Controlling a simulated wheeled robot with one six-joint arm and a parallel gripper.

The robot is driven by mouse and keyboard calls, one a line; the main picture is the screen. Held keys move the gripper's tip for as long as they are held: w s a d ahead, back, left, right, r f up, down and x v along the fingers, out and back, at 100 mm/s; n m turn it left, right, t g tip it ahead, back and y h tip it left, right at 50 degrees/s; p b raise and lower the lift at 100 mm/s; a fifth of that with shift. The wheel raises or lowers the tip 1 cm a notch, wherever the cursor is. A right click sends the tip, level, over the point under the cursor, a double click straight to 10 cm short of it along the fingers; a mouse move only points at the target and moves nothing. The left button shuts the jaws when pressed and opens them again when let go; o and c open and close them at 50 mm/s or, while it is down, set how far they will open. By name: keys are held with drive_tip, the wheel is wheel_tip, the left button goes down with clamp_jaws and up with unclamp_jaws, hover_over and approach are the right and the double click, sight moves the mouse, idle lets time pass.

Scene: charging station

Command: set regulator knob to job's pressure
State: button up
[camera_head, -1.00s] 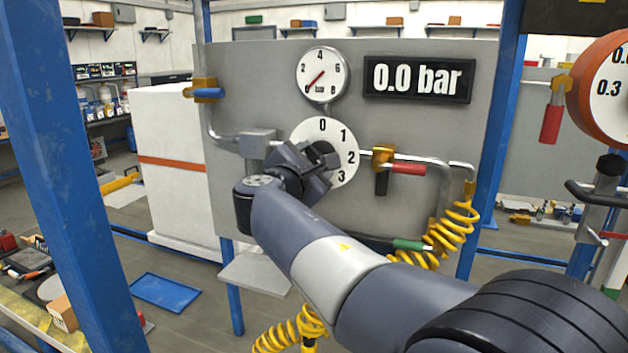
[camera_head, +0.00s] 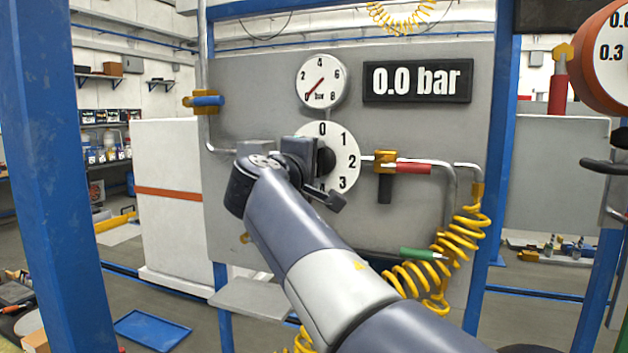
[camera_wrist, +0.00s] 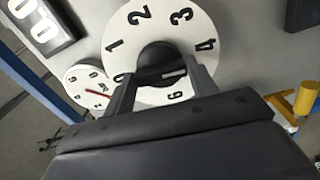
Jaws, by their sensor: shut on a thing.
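The regulator knob (camera_head: 326,158) is black and sits at the centre of a white dial (camera_head: 347,160) numbered from 0, on a grey panel. My gripper (camera_wrist: 162,78) is shut on the knob (camera_wrist: 158,58), one finger on each side of it, in the wrist view. In the head view my wrist hides the dial's left and lower parts. The knob's exact setting is hard to read. The round pressure gauge (camera_head: 322,80) above has its red needle near 0. The black display (camera_head: 417,80) reads 0.0 bar.
A red-handled valve (camera_head: 412,168) and pipe are close to the dial's right. A yellow coiled hose (camera_head: 455,240) hangs beyond. A blue post (camera_head: 55,180) stands at left. An orange-rimmed dial (camera_head: 605,65) is cut off at right.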

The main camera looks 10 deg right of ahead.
drive_tip(key=shift+f+m+b, duration=0.15)
drive_tip(key=shift+m+b, duration=2.35)
drive_tip(key=shift+m, duration=1.3)
drive_tip(key=o, duration=1)
drive_tip(key=b+v, duration=0.1)
drive_tip(key=v, duration=0.9)
drive_tip(key=shift+s+a, duration=0.3)
drive_tip(key=shift+d, duration=0.1)
